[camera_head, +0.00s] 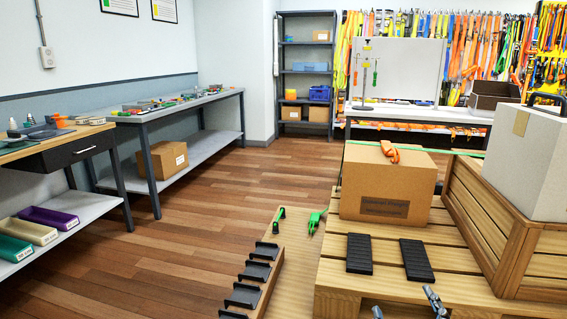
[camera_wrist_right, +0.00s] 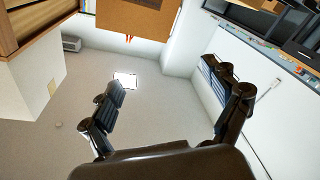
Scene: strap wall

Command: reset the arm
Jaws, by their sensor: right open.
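My right gripper (camera_head: 405,304) shows only as two grey fingertips at the bottom edge of the head view, in front of the slatted wooden pallet (camera_head: 480,288). In the right wrist view, its two dark padded fingers (camera_wrist_right: 165,80) stand wide apart with nothing between them. The rest of my right arm is out of the head view. My left gripper and left arm are not in view.
On the pallet sit a cardboard box (camera_head: 388,185) with an orange strap, two black ribbed pads (camera_head: 360,254) and a wooden crate (camera_head: 478,215). A white box (camera_head: 530,160) is at the crate. Workbenches line the left wall. The wooden floor (camera_head: 200,220) between is clear.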

